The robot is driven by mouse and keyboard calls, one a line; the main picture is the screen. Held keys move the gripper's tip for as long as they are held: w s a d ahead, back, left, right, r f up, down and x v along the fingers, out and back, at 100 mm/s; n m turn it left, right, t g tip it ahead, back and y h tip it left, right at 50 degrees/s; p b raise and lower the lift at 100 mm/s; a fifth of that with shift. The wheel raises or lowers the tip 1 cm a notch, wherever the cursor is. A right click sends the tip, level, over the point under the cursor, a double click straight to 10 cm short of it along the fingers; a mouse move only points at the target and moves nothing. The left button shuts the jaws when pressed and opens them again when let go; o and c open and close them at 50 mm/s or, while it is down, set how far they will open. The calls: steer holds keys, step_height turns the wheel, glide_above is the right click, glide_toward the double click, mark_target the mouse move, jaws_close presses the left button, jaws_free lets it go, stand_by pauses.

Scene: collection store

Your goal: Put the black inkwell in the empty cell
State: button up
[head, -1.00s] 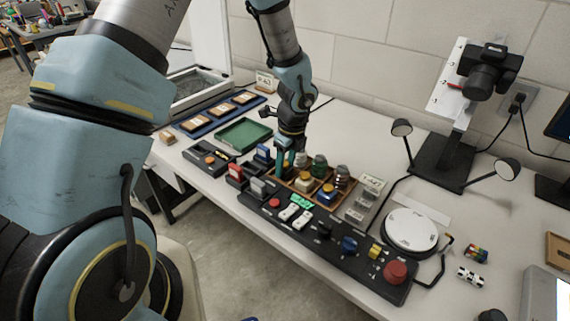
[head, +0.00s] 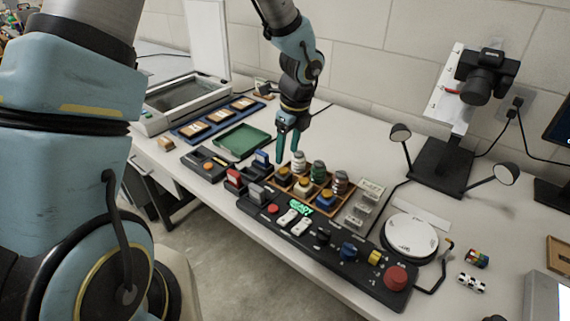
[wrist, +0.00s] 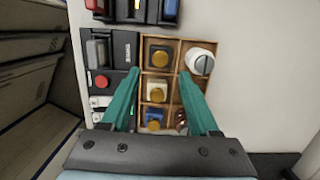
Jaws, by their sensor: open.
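A wooden tray (head: 309,208) with two rows of cells holds several small jars and inkwells. A dark inkwell with a gold stopper (head: 283,177), apparently the black one, sits at its left end; it also shows in the wrist view (wrist: 159,55). Beside it are a white inkwell (head: 303,187) and a blue inkwell (head: 325,199). My gripper (head: 287,155) is open and empty above the tray's left end.
A black control panel (head: 345,262) lies in front of the tray. Stamps (head: 236,178) and a green tray (head: 243,140) are to the left. Bare white table lies behind the tray.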

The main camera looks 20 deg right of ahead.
steer(key=w+a+r+n, duration=0.1)
steer(key=a+r+n, duration=0.3)
steer(key=a+n, duration=0.3)
steer(key=w+a+r+n, duration=0.1)
steer(key=a+r+n, duration=0.3)
steer(key=a, duration=0.5)
steer(key=s+a+n, duration=0.2)
steer(key=a+n, duration=0.5)
steer(key=n, duration=0.2)
steer(key=s+a+n+h, duration=0.1)
steer(key=s+a+n, duration=0.1)
steer(key=a+n, duration=0.6)
steer(key=shift+s+r+n, duration=0.4)
steer(key=shift+r+n, duration=0.05)
steer(key=shift+n, duration=0.15)
